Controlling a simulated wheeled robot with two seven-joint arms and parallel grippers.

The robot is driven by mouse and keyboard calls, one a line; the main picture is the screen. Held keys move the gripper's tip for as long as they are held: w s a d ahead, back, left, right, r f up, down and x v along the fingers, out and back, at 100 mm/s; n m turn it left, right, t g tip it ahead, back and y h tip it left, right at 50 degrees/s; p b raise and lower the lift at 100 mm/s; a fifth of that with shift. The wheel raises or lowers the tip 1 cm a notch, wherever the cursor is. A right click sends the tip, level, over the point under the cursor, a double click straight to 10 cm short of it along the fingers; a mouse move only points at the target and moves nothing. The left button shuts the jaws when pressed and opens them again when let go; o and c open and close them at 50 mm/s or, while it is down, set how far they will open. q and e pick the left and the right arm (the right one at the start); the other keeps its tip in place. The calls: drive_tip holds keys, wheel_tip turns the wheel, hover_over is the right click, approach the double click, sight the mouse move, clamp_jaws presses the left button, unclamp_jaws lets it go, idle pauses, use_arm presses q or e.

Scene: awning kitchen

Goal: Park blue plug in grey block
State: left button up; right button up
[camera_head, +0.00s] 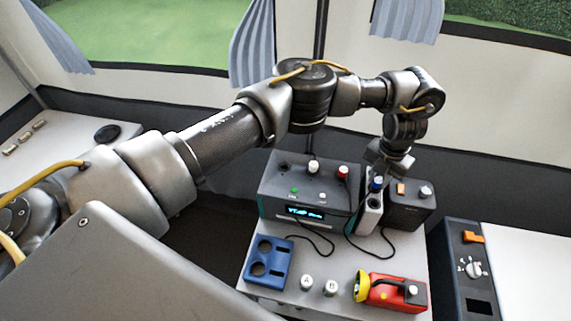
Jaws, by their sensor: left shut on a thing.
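My left gripper (383,168) comes in from the upper left and points down at the back right of the white table. It is shut on the blue plug (376,184), a small blue-topped piece. The plug is right above a narrow light grey block (370,215) that stands upright between the display box and a dark box. The plug's lower end is too small to make out, so I cannot tell whether it sits in the block. My right gripper is not in view.
A grey display box (285,195) bears a white and a red plug. A dark box (412,207) stands close on the right. A blue holder (268,262), two white lettered pieces (318,286) and a red-yellow torch (391,292) are in front. Dark cables lie between.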

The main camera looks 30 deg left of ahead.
sight(378, 180)
use_arm(q)
drive_tip(key=shift+f, duration=0.15)
drive_tip(key=o, duration=1.3)
drive_tip(key=shift+r+p, duration=2.8)
drive_tip(key=shift+r, duration=0.75)
